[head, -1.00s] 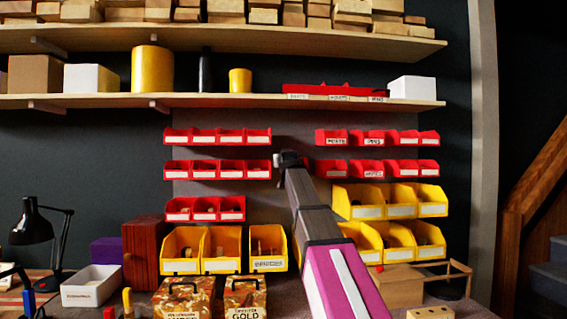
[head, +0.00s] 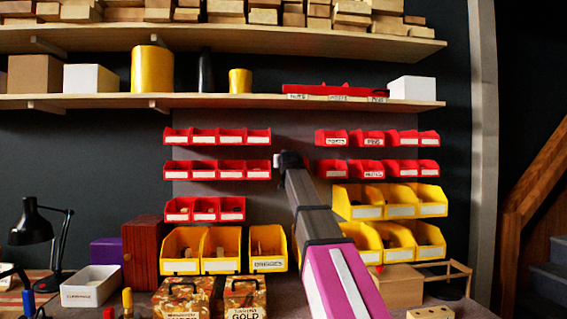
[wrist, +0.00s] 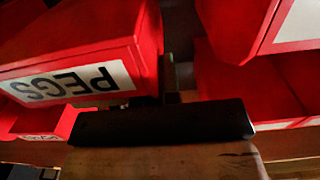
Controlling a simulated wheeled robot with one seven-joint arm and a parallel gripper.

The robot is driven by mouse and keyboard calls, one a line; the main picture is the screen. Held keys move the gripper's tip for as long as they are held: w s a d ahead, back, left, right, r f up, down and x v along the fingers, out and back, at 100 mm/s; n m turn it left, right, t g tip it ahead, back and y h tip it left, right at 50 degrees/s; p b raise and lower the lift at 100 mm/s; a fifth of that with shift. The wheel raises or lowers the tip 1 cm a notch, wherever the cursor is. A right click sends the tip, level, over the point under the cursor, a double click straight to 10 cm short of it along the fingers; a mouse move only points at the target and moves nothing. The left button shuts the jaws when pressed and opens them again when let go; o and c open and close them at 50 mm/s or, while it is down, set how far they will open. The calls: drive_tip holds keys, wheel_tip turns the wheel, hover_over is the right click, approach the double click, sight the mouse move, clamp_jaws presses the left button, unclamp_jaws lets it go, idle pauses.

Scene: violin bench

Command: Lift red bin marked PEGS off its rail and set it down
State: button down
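The red bin marked PEGS (wrist: 75,78) fills the upper left of the wrist view, its white label upside down. In the head view the bin labels are too small to read surely. My gripper (head: 287,159) is at the end of my raised arm, in the gap between the left and right banks of red bins. In the wrist view a dark bar and a narrow dark upright part, apparently of my gripper (wrist: 172,80), show close to the PEGS bin's right side. Contact and finger opening are unclear.
Another red bin (wrist: 235,30) is close on the right of the wrist view. Yellow bins (head: 367,211) hang below the red ones. A shelf (head: 225,103) runs above. The bench holds a white box (head: 90,287), a wooden block (head: 430,313) and two patterned cases (head: 245,292).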

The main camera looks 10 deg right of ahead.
drive_tip(key=shift+s, duration=1.05)
idle(0.9)
drive_tip(key=s, duration=1.6)
drive_tip(key=shift+s, duration=0.4)
idle(1.4)
idle(0.3)
